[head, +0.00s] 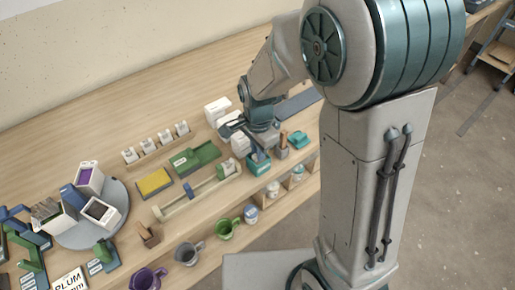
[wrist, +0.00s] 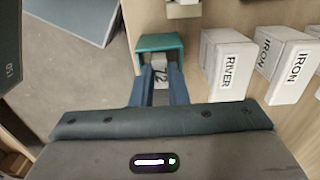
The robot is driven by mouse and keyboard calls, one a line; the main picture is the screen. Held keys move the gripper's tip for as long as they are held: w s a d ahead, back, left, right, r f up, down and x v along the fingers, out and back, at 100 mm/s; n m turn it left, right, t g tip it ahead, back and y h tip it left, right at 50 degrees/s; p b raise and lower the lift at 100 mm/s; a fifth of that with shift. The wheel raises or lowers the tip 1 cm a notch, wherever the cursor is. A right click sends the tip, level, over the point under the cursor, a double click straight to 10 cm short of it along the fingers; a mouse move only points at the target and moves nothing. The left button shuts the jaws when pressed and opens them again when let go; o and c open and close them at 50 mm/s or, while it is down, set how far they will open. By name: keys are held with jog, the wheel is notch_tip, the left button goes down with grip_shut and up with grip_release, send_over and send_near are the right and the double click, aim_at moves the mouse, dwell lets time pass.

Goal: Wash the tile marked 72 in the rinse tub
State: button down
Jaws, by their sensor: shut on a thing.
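The tile marked 72 (wrist: 161,75) is pale, with dark figures, and sits between the two blue fingers of my gripper (wrist: 161,88) in the wrist view. My gripper is shut on it. A teal open-topped tub (wrist: 158,42) frames the tile's far end; I cannot tell how deep the tile reaches into it. In the head view the teal tub (head: 259,167) stands near the table's front edge, directly below my wrist. The tile and fingertips are not clear there.
White blocks marked RIVER (wrist: 226,72) and IRON (wrist: 288,65) stand right of the tub in the wrist view. In the head view, a green block (head: 195,158), a yellow sponge-like block (head: 154,183) and several cups, including a green one (head: 227,228), lie to the left.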

dwell(2.3)
jog(key=shift+r+p, duration=2.6)
jog(key=shift+r, duration=0.45)
jog(key=shift+r+p, duration=1.15)
jog(key=shift+r, duration=0.3)
